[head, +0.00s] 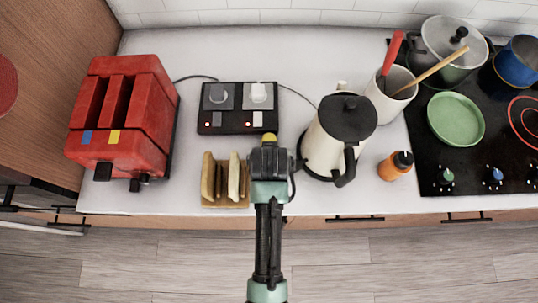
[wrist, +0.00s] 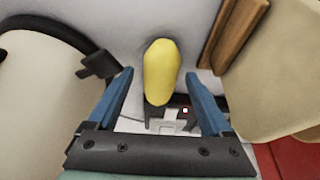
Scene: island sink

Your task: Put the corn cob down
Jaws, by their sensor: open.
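The yellow corn cob (wrist: 162,72) shows in the wrist view between and beyond the two blue fingertips, with a gap on each side. My gripper (wrist: 158,76) is open and not closed on it. In the head view, only the cob's yellow tip (head: 269,137) shows past my gripper (head: 269,150), which hides the rest. The cob is over or on the white counter (head: 250,55), between the wooden rack and the kettle. I cannot tell whether its underside touches the counter.
The wooden rack with bread slices (head: 225,180) is close on the left. The cream kettle (head: 338,135) is close on the right, with an orange bottle (head: 395,166) beyond it. A black socket box (head: 237,120) lies behind. A red toaster (head: 122,120) stands farther left.

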